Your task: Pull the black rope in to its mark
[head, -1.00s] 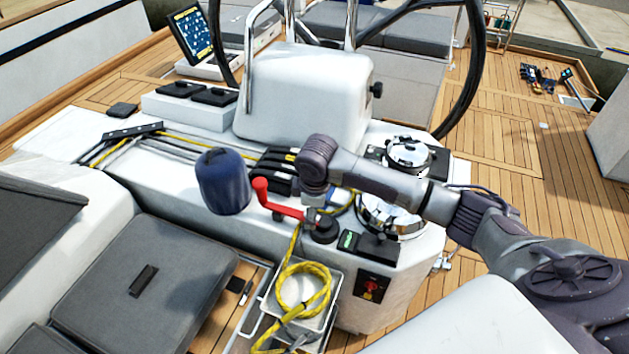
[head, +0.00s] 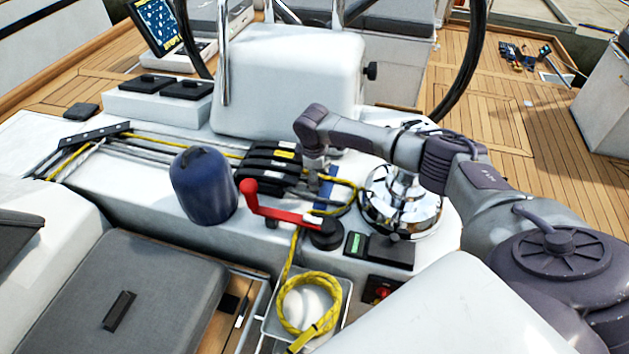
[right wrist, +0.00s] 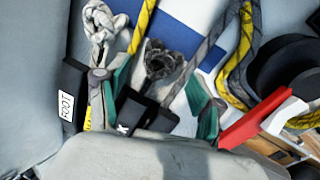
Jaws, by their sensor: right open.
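A bank of black rope clutches (head: 268,168) sits on the white cockpit top. My right gripper (head: 314,180) points down just to the right of it. In the right wrist view my right gripper (right wrist: 158,82) is open, its two green-padded fingers apart. A dark, frayed rope end or knot (right wrist: 163,60) shows between the fingers, with no grip on it. A dark grey rope (right wrist: 206,45) runs beside it; I cannot tell which is the black rope, and I see no clear mark. Black labelled clutch levers (right wrist: 130,112) lie below. My left gripper is not in view.
A red winch handle (head: 280,215) stands close in front, its red arm near the right finger. A chrome winch (head: 405,210) is at the right. A blue cylinder (head: 203,185) stands left. A yellow rope (head: 300,308) lies coiled in a tray in front.

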